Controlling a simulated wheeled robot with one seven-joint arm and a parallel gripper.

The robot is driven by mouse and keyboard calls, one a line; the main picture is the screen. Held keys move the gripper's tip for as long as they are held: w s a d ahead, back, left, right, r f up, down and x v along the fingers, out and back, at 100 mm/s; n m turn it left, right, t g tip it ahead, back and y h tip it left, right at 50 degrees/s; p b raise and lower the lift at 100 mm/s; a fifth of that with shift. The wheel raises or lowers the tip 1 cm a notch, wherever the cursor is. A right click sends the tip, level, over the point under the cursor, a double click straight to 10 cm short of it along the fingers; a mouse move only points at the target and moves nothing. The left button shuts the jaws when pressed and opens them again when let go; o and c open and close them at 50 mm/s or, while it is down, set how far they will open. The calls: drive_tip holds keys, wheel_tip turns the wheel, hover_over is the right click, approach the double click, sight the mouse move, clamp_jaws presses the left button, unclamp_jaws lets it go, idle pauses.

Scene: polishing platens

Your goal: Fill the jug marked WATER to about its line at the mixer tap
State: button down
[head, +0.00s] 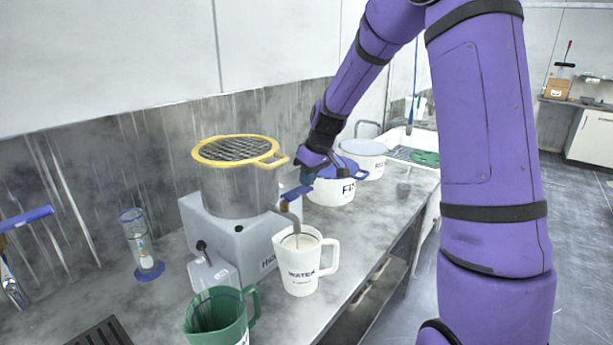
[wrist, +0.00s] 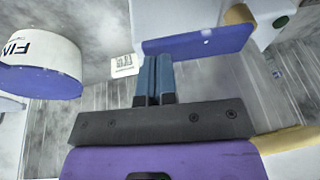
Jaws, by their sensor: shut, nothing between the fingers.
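The white jug marked WATER (head: 299,272) stands upright on the bench below the mixer's tap spout (head: 295,220), its handle to the right. Its mouth is partly visible; I cannot tell the level inside. The tap's flat blue lever (head: 296,193) sits above the spout and also shows large in the wrist view (wrist: 200,46). The grey mixer (head: 240,245) carries a metal drum. My gripper (head: 306,180) is shut and empty, its blue fingertips (wrist: 153,62) close to the lever; I cannot tell whether they touch it.
A green jug (head: 217,318) stands at the front. A blue-based cylinder (head: 140,245) is at left. A white tub with a blue lid (head: 332,192) stands behind my gripper, with another white tub (head: 364,160) beyond. The yellow-rimmed sieve (head: 238,150) tops the drum.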

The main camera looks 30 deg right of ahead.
drive_tip(key=y, duration=0.1)
drive_tip(key=f+y, duration=0.1)
drive_tip(key=f+g, duration=0.1)
drive_tip(key=shift+w+d+f+m+y, duration=0.1)
drive_tip(key=shift+d+f+m+y, duration=0.2)
drive_tip(key=shift+y, duration=0.1)
drive_tip(key=shift+a+r, duration=0.1)
drive_tip(key=shift+r, duration=0.85)
drive_tip(key=shift+r, duration=0.25)
drive_tip(key=a+r+v, duration=0.1)
drive_tip(key=a+v, duration=0.1)
drive_tip(key=v, duration=1.1)
drive_tip(key=shift+a, duration=0.2)
drive_tip(key=shift+r, duration=0.1)
idle(0.6)
